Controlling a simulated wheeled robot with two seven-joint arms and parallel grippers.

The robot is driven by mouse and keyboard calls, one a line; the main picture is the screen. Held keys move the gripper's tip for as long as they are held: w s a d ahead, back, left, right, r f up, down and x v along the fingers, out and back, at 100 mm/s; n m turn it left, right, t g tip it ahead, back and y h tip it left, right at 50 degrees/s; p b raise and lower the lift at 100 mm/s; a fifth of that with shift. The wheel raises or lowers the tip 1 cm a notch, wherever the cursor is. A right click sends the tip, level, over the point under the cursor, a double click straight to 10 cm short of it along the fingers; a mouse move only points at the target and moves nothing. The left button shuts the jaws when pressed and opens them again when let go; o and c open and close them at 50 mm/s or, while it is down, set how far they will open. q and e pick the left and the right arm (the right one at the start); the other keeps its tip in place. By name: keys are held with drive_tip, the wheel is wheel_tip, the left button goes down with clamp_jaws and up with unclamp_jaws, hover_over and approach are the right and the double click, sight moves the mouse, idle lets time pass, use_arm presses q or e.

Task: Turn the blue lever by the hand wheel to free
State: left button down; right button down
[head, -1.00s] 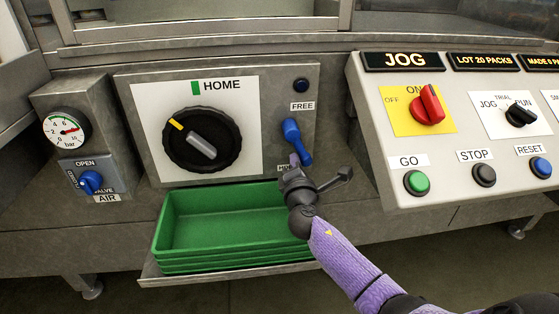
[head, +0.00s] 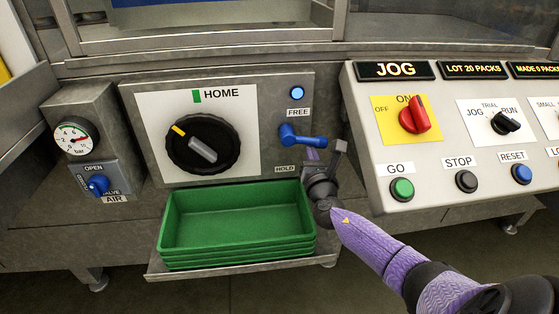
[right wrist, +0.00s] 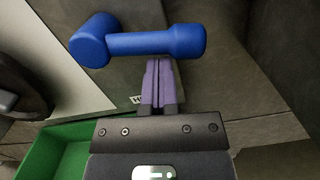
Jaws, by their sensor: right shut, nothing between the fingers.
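The blue lever (head: 305,139) is on the grey panel beside the black hand wheel (head: 203,145). Its arm points right, tilted slightly down, between the FREE label (head: 298,112) above and the HOLD label (head: 285,169) below. In the right wrist view the lever (right wrist: 150,44) lies across the picture, its knob at the right. My right gripper (head: 312,155) is just below the lever arm, with its purple fingers (right wrist: 158,82) shut and empty. The fingertips are close under the arm; I cannot tell whether they touch. My left gripper is not in view.
A round lamp (head: 297,93) above FREE glows blue. Stacked green trays (head: 238,245) sit on a shelf below the wheel. A sloped control panel (head: 430,155) with knobs and buttons stands right of my gripper. The air valve box (head: 90,160) is at the left.

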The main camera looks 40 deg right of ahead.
drive_tip(key=shift+s+d+r+n+p, duration=0.2)
drive_tip(key=shift+r+n+p, duration=0.3)
drive_tip(key=shift+n, duration=0.5)
